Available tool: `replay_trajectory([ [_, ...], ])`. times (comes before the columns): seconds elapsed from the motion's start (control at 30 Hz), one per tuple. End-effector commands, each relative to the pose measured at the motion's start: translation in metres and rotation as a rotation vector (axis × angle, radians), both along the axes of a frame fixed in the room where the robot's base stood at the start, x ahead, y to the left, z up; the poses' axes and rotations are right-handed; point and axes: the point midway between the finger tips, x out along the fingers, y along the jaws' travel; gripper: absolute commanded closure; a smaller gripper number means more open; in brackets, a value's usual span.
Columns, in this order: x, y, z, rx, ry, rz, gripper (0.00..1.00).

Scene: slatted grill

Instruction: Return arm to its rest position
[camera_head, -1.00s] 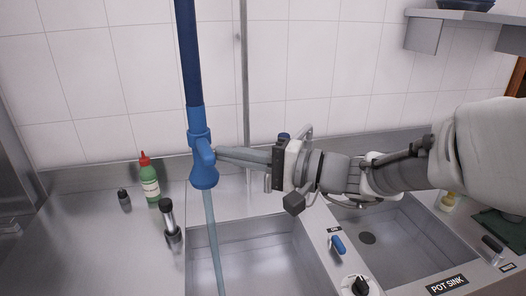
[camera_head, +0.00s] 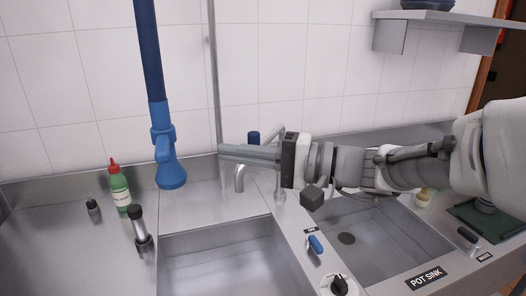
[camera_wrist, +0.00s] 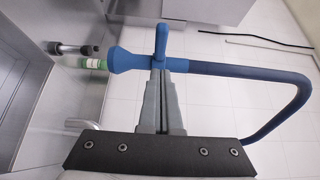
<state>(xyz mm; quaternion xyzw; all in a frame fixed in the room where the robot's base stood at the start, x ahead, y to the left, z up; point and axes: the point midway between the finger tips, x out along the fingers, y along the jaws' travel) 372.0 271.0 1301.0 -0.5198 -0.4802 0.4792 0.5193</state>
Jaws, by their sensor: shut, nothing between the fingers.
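My gripper (camera_head: 222,154) is shut and empty, its fingers together and pointing left above the counter behind the sinks. My arm reaches in from the right. The blue spray head (camera_head: 168,160) hangs from a blue hose to the left of the fingertips, with a visible gap between them in the head view. No water stream shows below it. In the wrist view the closed fingertips (camera_wrist: 160,75) overlap the blue spray head (camera_wrist: 130,60) in the picture.
A large sink (camera_head: 160,245) lies below, and the pot sink (camera_head: 392,222) lies to the right. A faucet (camera_head: 239,175) stands beneath the fingers. A green bottle (camera_head: 120,190), a small dark bottle (camera_head: 93,212) and a black-topped cylinder (camera_head: 140,228) stand left. A shelf (camera_head: 440,16) hangs upper right.

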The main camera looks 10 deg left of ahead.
Motion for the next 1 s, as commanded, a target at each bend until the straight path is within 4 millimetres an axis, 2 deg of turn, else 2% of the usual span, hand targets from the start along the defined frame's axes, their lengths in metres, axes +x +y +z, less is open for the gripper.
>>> replay_trajectory([
  [0.03, -0.003, -0.012, -0.001, 0.000, 0.001, -0.005, 1.00],
  [0.2, -0.011, -0.041, -0.001, 0.000, 0.001, -0.003, 1.00],
  [0.43, -0.020, -0.056, -0.002, -0.016, 0.002, 0.004, 1.00],
  [0.53, -0.033, -0.058, -0.011, -0.090, 0.009, 0.018, 1.00],
  [0.67, -0.063, -0.065, -0.039, -0.284, 0.020, 0.040, 1.00],
  [0.77, -0.085, -0.080, -0.066, -0.472, 0.017, 0.039, 1.00],
  [0.87, -0.103, -0.102, -0.092, -0.659, 0.001, 0.017, 1.00],
  [1.0, -0.119, -0.142, -0.120, -0.916, -0.046, -0.041, 1.00],
])
